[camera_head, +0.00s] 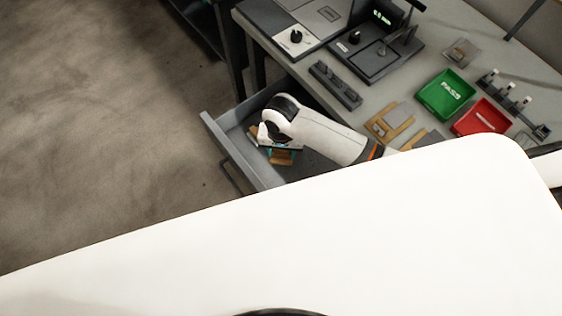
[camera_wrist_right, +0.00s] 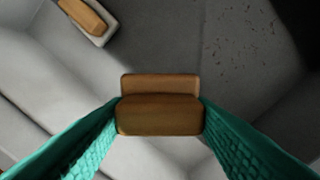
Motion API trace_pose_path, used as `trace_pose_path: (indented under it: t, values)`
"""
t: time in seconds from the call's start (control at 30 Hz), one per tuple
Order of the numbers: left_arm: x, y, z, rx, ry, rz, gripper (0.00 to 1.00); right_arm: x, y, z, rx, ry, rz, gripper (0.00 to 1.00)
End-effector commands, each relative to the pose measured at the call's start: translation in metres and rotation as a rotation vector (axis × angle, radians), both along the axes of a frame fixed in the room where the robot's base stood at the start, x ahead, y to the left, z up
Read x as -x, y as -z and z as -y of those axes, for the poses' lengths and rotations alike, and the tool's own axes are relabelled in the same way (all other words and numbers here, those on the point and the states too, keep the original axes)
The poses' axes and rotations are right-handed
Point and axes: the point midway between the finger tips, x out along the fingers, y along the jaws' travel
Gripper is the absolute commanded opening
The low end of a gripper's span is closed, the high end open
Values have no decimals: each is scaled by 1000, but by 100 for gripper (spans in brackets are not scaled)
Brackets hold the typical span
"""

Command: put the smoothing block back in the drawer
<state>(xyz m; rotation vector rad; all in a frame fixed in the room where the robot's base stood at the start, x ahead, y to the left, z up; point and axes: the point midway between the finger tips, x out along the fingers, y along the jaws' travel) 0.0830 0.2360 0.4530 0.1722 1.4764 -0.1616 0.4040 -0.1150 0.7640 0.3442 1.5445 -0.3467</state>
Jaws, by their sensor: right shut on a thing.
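The smoothing block (camera_wrist_right: 160,114) is a brown, stepped piece held between the two teal finger pads of my right gripper (camera_wrist_right: 161,112) in the right wrist view. In the head view my right arm reaches into the open grey drawer (camera_head: 226,151), and the brown block (camera_head: 282,158) shows just below the hand. The right gripper is shut on the block, inside the drawer's outline. Whether the block touches the drawer floor, I cannot tell. My left gripper is not in view.
Another brown piece with a pale base (camera_wrist_right: 88,20) lies at the upper left of the wrist view. The workbench (camera_head: 408,82) above carries a green tray (camera_head: 445,95), a red tray (camera_head: 482,118) and several devices. Open floor (camera_head: 100,120) lies left.

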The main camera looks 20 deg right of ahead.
Motion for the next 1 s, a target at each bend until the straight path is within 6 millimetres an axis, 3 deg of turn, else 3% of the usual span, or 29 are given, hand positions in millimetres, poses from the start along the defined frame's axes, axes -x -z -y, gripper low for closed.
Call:
trace_pose_path:
  t: [0.1,0.5,0.93,0.97,1.0]
  values:
    - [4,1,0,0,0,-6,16,0,22,1,1,-1,-2,28]
    - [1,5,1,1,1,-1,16,0,69,0,0,-3,-1,28]
    - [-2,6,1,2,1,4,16,0,77,0,-1,-3,0,28]
    - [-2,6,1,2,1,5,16,0,77,1,-1,-3,0,53]
    - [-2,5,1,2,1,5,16,0,76,1,-1,-3,0,60]
